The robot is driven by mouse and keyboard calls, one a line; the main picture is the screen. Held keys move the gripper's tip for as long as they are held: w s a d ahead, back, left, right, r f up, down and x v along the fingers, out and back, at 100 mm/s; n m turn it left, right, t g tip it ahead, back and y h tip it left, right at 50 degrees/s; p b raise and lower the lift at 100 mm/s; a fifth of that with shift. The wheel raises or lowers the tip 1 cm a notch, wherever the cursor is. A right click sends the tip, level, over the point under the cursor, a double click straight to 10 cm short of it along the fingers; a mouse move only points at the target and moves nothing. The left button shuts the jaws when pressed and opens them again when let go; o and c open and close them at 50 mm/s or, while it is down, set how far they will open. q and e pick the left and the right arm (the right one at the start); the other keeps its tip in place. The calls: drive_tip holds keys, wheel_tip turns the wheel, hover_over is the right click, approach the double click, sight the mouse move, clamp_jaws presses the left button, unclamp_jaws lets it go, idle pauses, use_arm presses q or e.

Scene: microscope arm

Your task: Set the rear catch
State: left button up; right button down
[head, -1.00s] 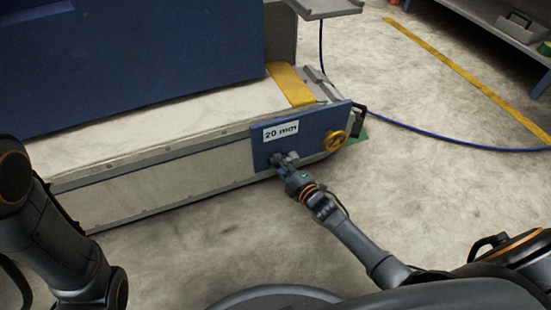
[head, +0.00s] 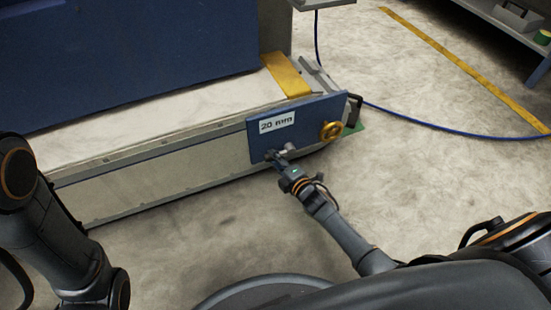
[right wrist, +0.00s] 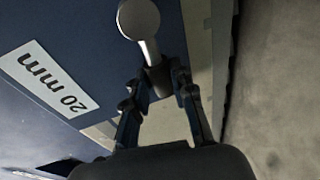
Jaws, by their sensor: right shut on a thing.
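A blue panel (head: 300,120) with a white "20 mm" label (head: 277,122) is on the front of the machine's low bed. A grey metal lever with a round knob (head: 288,149), which looks like the catch, stands out from the panel's lower left part. In the right wrist view its round knob (right wrist: 139,18) is at the top and its stem runs down between the fingers. My right gripper (head: 273,156) is at this lever. Its fingers (right wrist: 158,85) are shut on the lever near the stem's lower end. My left gripper is out of view.
A yellow handwheel (head: 331,131) is on the panel's right part, with a black handle (head: 354,107) beyond it. A yellow strip (head: 287,76) lies across the bed. A blue hose (head: 430,124) runs over the floor. The floor right of the panel is mostly clear.

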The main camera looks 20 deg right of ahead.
drive_tip(key=c, duration=1.1)
unclamp_jaws()
drive_tip(key=shift+f, duration=0.1)
drive_tip(key=shift+s, duration=0.1)
drive_tip(key=v, duration=1.2)
